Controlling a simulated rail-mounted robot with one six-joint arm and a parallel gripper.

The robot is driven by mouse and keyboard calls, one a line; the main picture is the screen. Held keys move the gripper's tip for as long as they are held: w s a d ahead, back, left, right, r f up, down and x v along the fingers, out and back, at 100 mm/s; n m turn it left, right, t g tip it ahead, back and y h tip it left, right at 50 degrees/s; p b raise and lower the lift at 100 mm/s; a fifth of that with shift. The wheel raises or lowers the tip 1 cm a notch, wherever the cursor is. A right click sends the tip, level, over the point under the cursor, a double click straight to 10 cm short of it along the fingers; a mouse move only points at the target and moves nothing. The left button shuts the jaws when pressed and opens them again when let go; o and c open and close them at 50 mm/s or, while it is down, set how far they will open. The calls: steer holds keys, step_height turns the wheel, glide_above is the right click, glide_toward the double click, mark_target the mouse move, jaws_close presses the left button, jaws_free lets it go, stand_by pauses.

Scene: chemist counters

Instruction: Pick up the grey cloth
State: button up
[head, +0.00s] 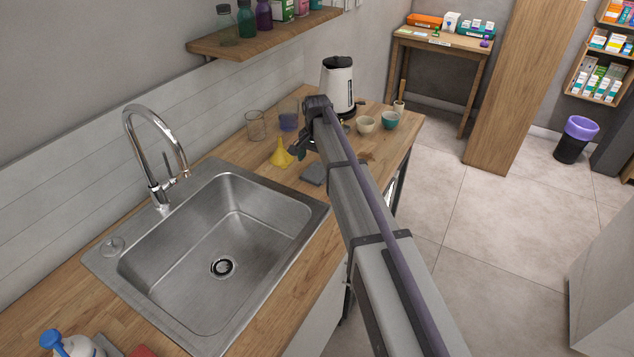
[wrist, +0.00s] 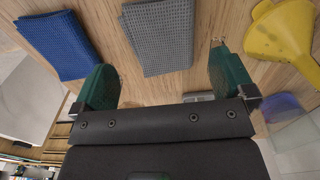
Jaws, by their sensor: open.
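The grey cloth (wrist: 158,38) is a folded, waffle-textured rectangle lying flat on the wooden counter. In the head view the grey cloth (head: 313,174) lies just right of the sink, beside the yellow funnel. My gripper (wrist: 165,80) is open and empty, its two green fingertips spread wider than the cloth. The cloth shows beyond the fingertips, between them in the picture. I cannot tell the exact height of the gripper above it. In the head view my arm covers part of the counter near the cloth.
A folded blue cloth (wrist: 56,45) lies left of the grey one in the wrist view. A yellow funnel (wrist: 287,38) stands close on the right. Glass beakers (head: 256,125), a white kettle (head: 338,85) and small bowls (head: 365,124) stand on the counter. The sink (head: 215,240) is empty.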

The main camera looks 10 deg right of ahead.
mark_target(317, 170)
step_height(317, 170, down, 6)
steer(key=b, duration=0.5)
steer(key=shift+r, duration=0.45)
steer(key=c, duration=0.7)
